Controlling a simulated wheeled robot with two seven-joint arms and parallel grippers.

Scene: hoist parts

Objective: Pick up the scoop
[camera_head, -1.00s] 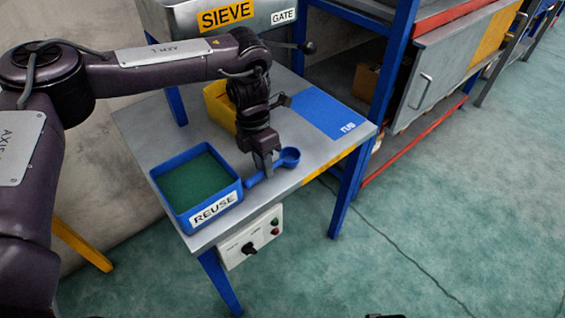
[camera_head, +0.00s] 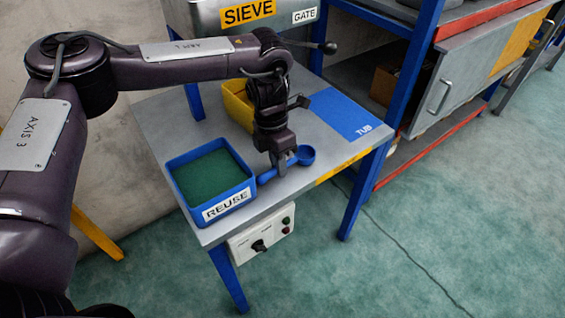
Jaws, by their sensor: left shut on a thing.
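The blue scoop (camera_head: 305,154) is at the front part of the grey table, just right of the blue REUSE bin. Its round cup points right and its handle runs left toward the bin. My left gripper (camera_head: 281,172) points down and is shut on the scoop's handle. The fingertips hide part of the handle. I cannot tell whether the scoop touches the table or is slightly above it. My right gripper is not in view.
The blue REUSE bin (camera_head: 250,198) with a green inside stands close left of the gripper. A yellow bin (camera_head: 235,104) stands behind my left wrist. A blue TUB mat (camera_head: 352,116) lies clear at the right. The sieve box (camera_head: 205,16) is at the back.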

